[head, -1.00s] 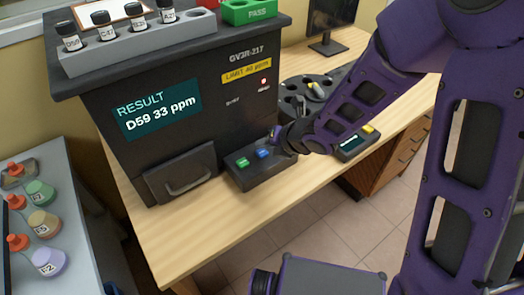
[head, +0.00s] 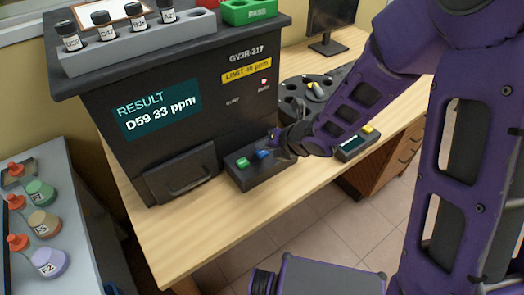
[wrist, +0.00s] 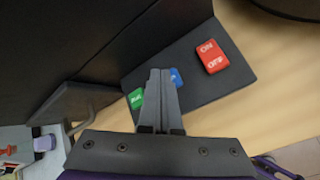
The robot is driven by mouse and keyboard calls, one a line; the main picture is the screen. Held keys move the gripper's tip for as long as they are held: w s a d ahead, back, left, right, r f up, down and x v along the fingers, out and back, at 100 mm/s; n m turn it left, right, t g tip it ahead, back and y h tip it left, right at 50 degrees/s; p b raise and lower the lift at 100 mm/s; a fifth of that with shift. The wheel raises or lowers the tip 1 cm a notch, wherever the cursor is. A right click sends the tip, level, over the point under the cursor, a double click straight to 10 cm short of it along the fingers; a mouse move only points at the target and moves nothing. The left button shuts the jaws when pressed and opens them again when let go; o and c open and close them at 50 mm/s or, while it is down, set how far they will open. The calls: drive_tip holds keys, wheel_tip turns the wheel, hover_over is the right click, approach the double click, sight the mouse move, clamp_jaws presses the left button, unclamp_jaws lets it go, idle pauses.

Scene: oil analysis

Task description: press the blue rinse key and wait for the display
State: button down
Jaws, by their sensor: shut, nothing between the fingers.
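The blue key (head: 263,154) sits on the dark key panel (head: 245,180) in front of the analyser (head: 150,75). It also shows in the wrist view (wrist: 175,77), partly hidden by the fingers. My gripper (head: 273,143) is shut and empty, close over the blue key. In the wrist view its fingertips (wrist: 160,72) overlap the key's left side; I cannot tell whether they touch it. The display (head: 158,112) reads "RESULT D59 33 ppm". The green key (head: 242,162) is left of the blue one.
A red ON/OFF switch (wrist: 211,56) is on the same panel, right of the blue key. A dark tray with a handle (head: 180,173) is left of the panel. A small device with a yellow key (head: 368,128) stands to the right. The bench front is clear.

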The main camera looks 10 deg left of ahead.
sight(265, 154)
drive_tip(key=shift+f, duration=0.6)
idle(0.9)
drive_tip(key=shift+r, duration=0.15)
drive_tip(key=shift+r+p, duration=0.6)
drive_tip(key=shift+r, duration=0.2)
drive_tip(key=shift+r+p, duration=1.9)
drive_tip(key=shift+r, duration=0.6)
